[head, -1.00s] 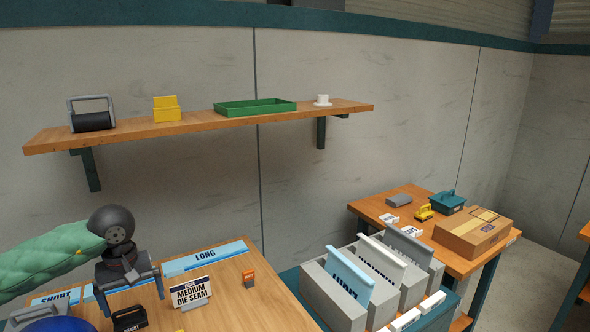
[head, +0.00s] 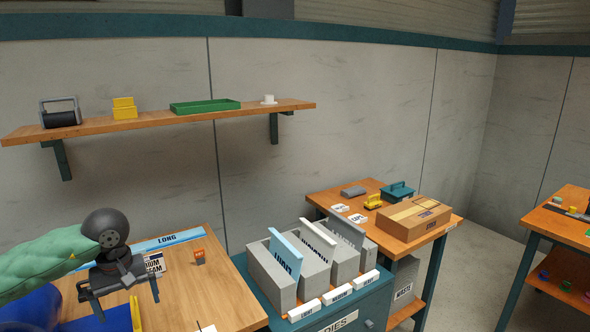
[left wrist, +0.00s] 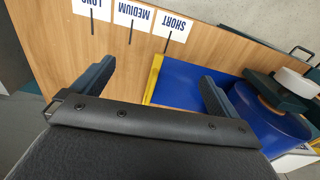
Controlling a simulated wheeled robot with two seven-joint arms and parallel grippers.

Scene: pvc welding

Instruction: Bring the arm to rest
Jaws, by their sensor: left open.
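My left arm, in a green sleeve, comes in from the left in the head view. Its gripper (head: 118,290) hangs over the left workbench (head: 195,285). In the left wrist view the two fingers (left wrist: 155,92) stand wide apart with nothing between them. Beyond them lie the wooden bench top and a blue surface with a yellow edge (left wrist: 190,85). My right gripper does not show in either view.
Upright bins (head: 270,280) stand on a teal cabinet. A cardboard box (head: 413,218) sits on the table behind. A shelf (head: 215,115) is on the wall.

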